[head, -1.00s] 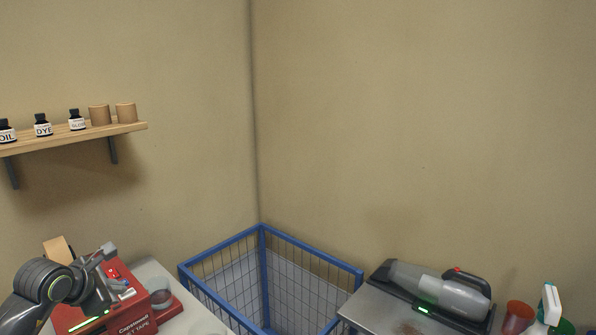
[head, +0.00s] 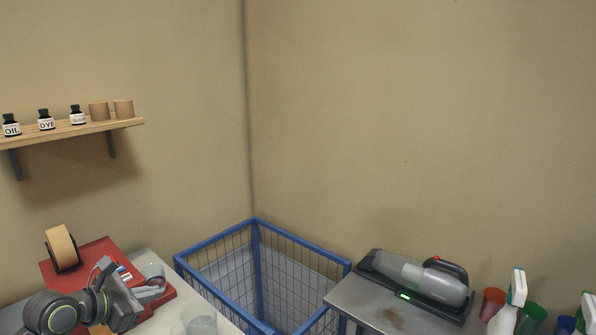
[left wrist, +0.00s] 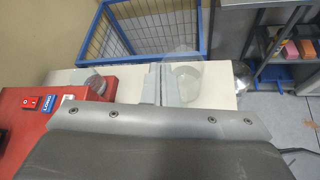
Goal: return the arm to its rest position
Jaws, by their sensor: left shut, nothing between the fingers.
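My left arm comes in at the lower left of the head view. Its gripper (head: 154,292) is shut and empty, in front of the red machine (head: 95,248) and over the white table. In the left wrist view the two grey fingers (left wrist: 160,84) lie together, pointing toward the blue wire basket (left wrist: 150,58). A clear cup (left wrist: 187,82) shows just right of the fingers; whether they touch it I cannot tell. The wrist housing hides the lower part of that view. My right arm is in neither view.
The blue basket (head: 207,245) stands in the corner beside the white table. A handheld vacuum (head: 415,277) lies on a grey table at right, near a spray bottle (head: 510,305) and cups. A shelf (head: 75,131) with bottles hangs on the left wall.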

